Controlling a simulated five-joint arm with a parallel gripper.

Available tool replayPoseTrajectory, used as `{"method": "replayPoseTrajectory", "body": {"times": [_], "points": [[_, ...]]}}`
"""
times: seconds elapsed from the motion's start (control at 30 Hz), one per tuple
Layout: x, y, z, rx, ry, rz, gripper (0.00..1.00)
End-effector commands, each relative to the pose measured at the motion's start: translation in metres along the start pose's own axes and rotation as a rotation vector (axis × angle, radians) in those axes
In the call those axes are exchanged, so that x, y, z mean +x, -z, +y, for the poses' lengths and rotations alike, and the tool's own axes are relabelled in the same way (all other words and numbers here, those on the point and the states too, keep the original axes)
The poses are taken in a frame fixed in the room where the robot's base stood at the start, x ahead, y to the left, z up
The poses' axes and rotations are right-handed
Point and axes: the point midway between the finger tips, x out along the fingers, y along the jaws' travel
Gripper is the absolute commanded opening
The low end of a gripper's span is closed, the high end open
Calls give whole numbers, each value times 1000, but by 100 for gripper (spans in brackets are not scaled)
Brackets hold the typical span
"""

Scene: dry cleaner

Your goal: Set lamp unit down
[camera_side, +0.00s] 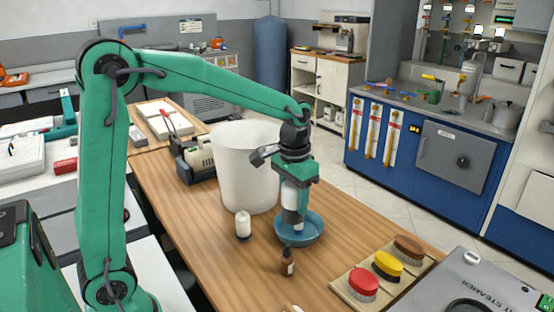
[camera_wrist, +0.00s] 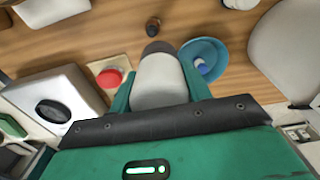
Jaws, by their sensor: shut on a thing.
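My gripper (camera_side: 293,196) points down over the wooden table in the side view. In the wrist view its two green fingers (camera_wrist: 160,84) are shut on the lamp unit (camera_wrist: 160,78), a pale rounded body with a dark grey end. Its pale body (camera_side: 291,216) also shows below the jaws in the side view, in front of or above the blue bowl (camera_side: 312,234). In the wrist view the bowl (camera_wrist: 216,53) lies to the right of the lamp unit and holds a small blue and white thing (camera_wrist: 201,66). I cannot tell whether the lamp unit touches anything.
A large white bin (camera_side: 240,170) stands behind the gripper. Red (camera_side: 363,281), yellow (camera_side: 388,262) and brown (camera_side: 408,246) brushes sit on a board at right. Bare table lies at front left (camera_side: 225,270).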

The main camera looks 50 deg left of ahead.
Motion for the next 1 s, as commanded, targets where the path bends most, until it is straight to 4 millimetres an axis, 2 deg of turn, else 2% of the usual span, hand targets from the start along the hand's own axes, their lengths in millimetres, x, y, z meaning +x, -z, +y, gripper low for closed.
{"method": "replayPoseTrajectory", "body": {"times": [0.37, 0.57, 0.77, 1.0], "points": [[0, 1, 0, 1, 0, 1, 23], [2, 1, 9, 31, 0, 0, 23], [8, 0, 38, 133, -2, 1, 23], [21, -9, 96, 343, -4, -1, 23]]}}
